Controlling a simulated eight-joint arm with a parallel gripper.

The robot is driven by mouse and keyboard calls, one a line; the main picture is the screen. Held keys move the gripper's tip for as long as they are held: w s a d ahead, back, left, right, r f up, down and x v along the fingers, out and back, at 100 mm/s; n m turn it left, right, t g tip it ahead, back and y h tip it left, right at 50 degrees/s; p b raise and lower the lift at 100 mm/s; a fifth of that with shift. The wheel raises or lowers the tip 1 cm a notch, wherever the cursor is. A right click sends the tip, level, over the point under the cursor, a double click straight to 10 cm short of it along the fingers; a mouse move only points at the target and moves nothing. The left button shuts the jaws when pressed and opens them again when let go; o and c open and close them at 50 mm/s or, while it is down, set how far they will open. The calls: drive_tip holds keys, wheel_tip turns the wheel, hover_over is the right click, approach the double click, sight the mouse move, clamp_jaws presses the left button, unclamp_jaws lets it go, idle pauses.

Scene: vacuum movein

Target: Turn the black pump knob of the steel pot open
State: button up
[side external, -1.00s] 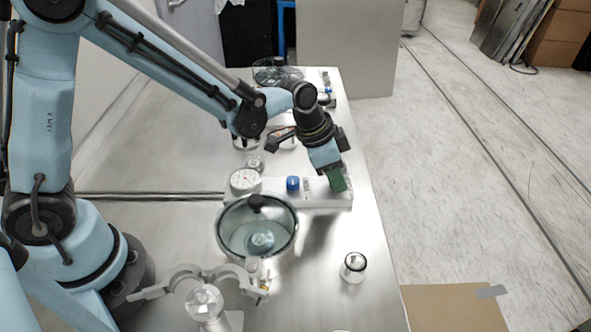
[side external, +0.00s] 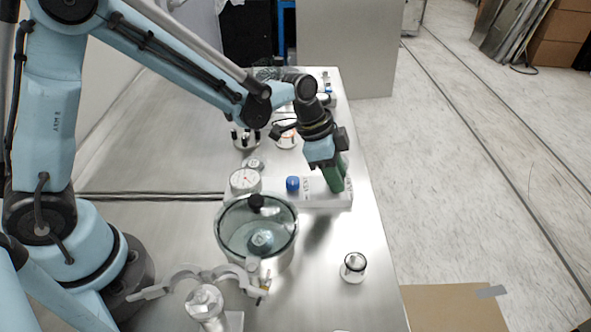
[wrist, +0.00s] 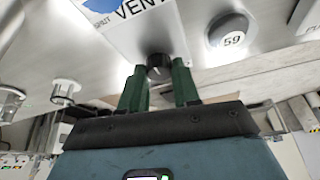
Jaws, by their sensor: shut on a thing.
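The black pump knob (wrist: 158,65) sits on the end of a white valve block (wrist: 130,18) in the wrist view. My gripper's green fingers (wrist: 160,75) stand on either side of it, shut on it. In the side view my gripper (side external: 339,188) is at the right end of the white block (side external: 313,197) and hides the knob.
A blue knob (side external: 292,184) and a round gauge (side external: 244,180) are along the white block. A small glass jar (side external: 353,268) stands at the table's right. A clamp stand (side external: 205,302) is in front of the pot. The table is clear between pot and jar.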

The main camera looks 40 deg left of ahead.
drive_tip(key=o, duration=1.1)
drive_tip(key=shift+c, duration=0.2)
drive_tip(key=shift+r, duration=0.1)
drive_tip(key=v, duration=1.2)
drive_tip(key=s+a+n+t+y, duration=0.3)
drive_tip(key=s+a+n+t, duration=0.1)
drive_tip(key=s+a+n, duration=0.5)
drive_tip(key=shift+s+a+n+t+y, duration=0.3)
drive_tip(key=shift+s+a+n+y, duration=0.1)
drive_tip(key=shift+s+n, duration=0.75)
